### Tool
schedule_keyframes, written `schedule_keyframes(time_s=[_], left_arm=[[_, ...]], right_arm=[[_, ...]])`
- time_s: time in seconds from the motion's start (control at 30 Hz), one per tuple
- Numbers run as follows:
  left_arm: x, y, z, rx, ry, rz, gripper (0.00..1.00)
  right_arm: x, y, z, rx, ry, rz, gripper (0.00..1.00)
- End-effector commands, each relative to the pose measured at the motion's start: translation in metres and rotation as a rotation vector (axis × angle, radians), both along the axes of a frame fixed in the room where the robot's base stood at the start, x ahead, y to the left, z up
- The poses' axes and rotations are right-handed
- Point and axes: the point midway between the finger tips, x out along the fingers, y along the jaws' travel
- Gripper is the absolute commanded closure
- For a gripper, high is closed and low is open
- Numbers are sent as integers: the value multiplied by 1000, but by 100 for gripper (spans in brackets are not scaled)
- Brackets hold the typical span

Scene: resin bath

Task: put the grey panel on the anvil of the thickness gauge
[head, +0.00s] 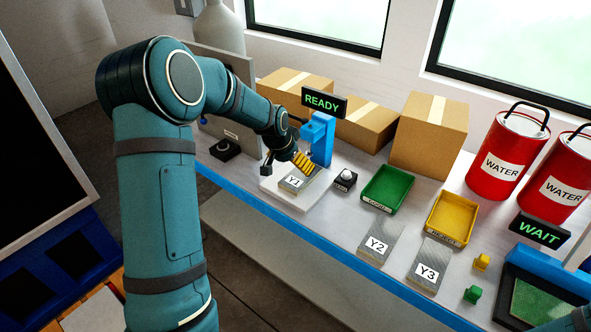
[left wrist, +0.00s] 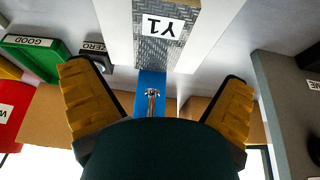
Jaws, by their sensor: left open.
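A grey woven panel labelled Y1 (head: 294,181) lies flat on the white base (head: 292,200) of the blue thickness gauge (head: 321,140), whose sign reads READY. The panel also shows in the left wrist view (left wrist: 165,50), reaching toward the gauge's blue column (left wrist: 151,81). My left gripper (head: 285,167) is open, just above and beside the panel, with nothing held. In the left wrist view its two yellow fingers (left wrist: 155,88) are wide apart, with the panel beyond them. The anvil itself cannot be made out.
Grey panels Y2 (head: 379,246) and Y3 (head: 428,273) lie on the table. A small ZERO button block (head: 345,181), a green tray (head: 388,189) and a yellow tray (head: 452,217) stand right of the gauge. Cardboard boxes (head: 428,137) stand behind; red WATER cans (head: 505,158) stand right.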

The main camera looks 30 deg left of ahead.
Motion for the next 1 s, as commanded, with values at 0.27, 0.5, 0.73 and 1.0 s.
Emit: schedule_keyframes(time_s=[0.27, 0.5, 0.73, 1.0], left_arm=[[-14, 0, 32, -1, 0, -1, 0], [-16, 1, 36, 0, 1, -1, 0], [-16, 1, 36, -1, 1, 0, 0], [-16, 1, 36, -1, 1, 0, 0]], right_arm=[[1, 0, 5, 0, -2, -2, 53], [1, 0, 5, 0, -3, -3, 53], [1, 0, 5, 0, -3, -3, 53], [1, 0, 5, 0, -3, -2, 53]])
